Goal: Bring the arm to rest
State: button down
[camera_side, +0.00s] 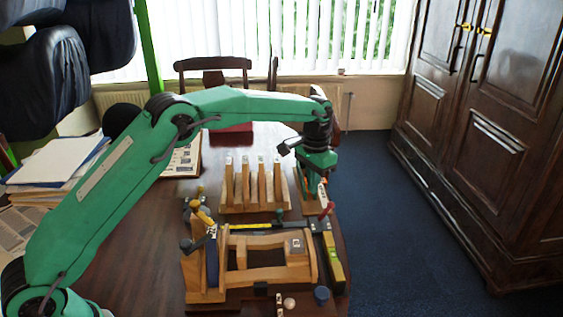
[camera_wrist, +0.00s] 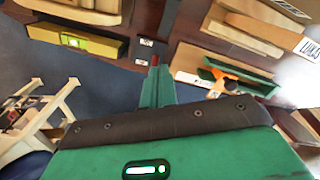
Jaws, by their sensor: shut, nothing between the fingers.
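My arm, in green, reaches across the table in the side view, with my gripper (camera_side: 312,190) pointing down at the right end of the wooden rack (camera_side: 240,208). In the wrist view my gripper (camera_wrist: 157,72) has its green fingers together with nothing between them. The rack holds several upright wooden pieces. In front of it lies a wooden frame (camera_side: 265,273) with a small labelled block (camera_side: 295,246) at its right. I cannot tell whether my fingertips touch anything.
A yellow level (camera_side: 334,268) lies along the frame's right side and also shows in the wrist view (camera_wrist: 75,40). Clamps with coloured handles surround the frame. Papers (camera_side: 60,160) lie at left; a chair (camera_side: 212,65) stands behind. Blue floor (camera_side: 410,230) is open at right.

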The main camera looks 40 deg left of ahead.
jog(key=shift+r, duration=0.3)
jog(key=s+a+r+n+t, duration=0.1)
jog(key=s+a+r+t, duration=0.35)
jog(key=s+r, duration=1.2)
jog(key=s+a+f+n, duration=0.1)
jog(key=s+a+f, duration=0.1)
jog(key=s, duration=0.8)
jog(key=s+a+f+n+t, duration=0.1)
jog(key=s+a+f, duration=0.1)
jog(key=s, duration=0.9)
jog(key=shift+s+a, duration=0.25)
jog(key=shift+a, duration=0.35)
